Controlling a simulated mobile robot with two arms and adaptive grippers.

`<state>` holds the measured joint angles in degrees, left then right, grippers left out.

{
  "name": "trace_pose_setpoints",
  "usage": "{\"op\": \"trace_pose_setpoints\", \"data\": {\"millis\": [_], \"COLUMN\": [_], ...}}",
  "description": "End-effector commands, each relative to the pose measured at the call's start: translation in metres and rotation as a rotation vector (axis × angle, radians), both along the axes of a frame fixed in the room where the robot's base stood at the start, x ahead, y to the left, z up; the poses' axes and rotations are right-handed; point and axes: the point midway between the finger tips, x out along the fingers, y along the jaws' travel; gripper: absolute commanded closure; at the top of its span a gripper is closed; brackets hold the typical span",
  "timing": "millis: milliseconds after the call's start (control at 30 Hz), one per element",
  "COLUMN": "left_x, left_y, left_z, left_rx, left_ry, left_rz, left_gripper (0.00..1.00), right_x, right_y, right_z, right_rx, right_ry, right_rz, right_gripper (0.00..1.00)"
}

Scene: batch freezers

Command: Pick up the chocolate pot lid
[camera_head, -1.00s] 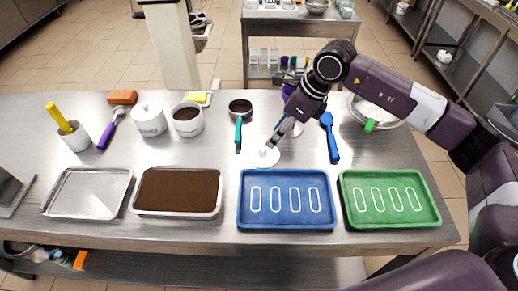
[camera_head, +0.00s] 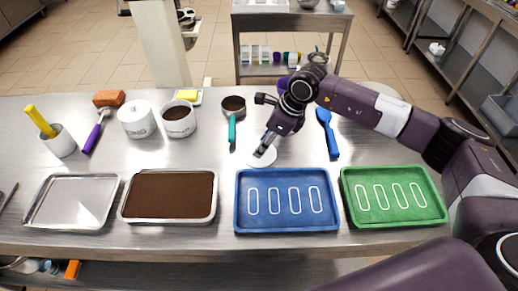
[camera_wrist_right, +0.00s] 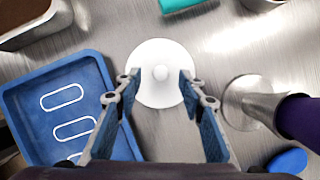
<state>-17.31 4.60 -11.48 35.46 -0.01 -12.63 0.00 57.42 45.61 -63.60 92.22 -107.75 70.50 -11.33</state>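The lid, a white round disc with a small knob, lies flat on the steel table, partly hidden by my gripper in the head view (camera_head: 261,158). It shows fully round in the right wrist view (camera_wrist_right: 160,52). My right gripper (camera_head: 266,146) is right over it. In the wrist view its two fingers (camera_wrist_right: 158,84) are apart, one on each side of the knob, with a gap to it. A white pot with brown contents (camera_head: 178,114) stands open at the back; I take it as the chocolate pot.
A blue tray (camera_head: 240,205) is in front of the lid, a green tray (camera_head: 346,195) to its right. A teal-handled scoop (camera_head: 232,128) and a blue spatula (camera_head: 330,140) flank it. A metal item with a purple handle (camera_wrist_right: 250,100) is close to my right finger.

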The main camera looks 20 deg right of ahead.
Motion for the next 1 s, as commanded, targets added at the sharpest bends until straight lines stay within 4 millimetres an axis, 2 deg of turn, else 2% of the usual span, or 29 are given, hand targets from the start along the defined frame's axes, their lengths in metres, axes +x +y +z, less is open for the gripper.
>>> {"op": "trace_pose_setpoints", "data": {"millis": [33,200,400,700,1000], "left_x": [0.0,0.001,0.002,0.003,0.003], "left_y": [0.0,0.0,0.0,0.0,0.0], "left_z": [0.007,0.009,0.008,0.008,0.008], "left_rx": [0.0,-0.001,-0.001,0.0,0.0], "left_ry": [-0.001,-0.003,-0.003,-0.004,-0.005], "left_rz": [0.0,0.0,0.001,0.001,0.001], "left_gripper": [0.67,0.67,0.67,0.67,0.67], "right_x": [0.001,0.005,0.005,0.005,0.005], "right_y": [0.003,0.007,0.007,0.007,0.007], "right_z": [-0.005,-0.018,-0.02,-0.02,-0.019], "right_rx": [0.001,0.002,0.001,0.002,0.002], "right_ry": [0.003,0.0,-0.001,-0.001,-0.001], "right_rz": [0.0,-0.001,0.0,0.0,0.0], "right_gripper": [0.63,0.63,0.63,0.95,0.95]}}
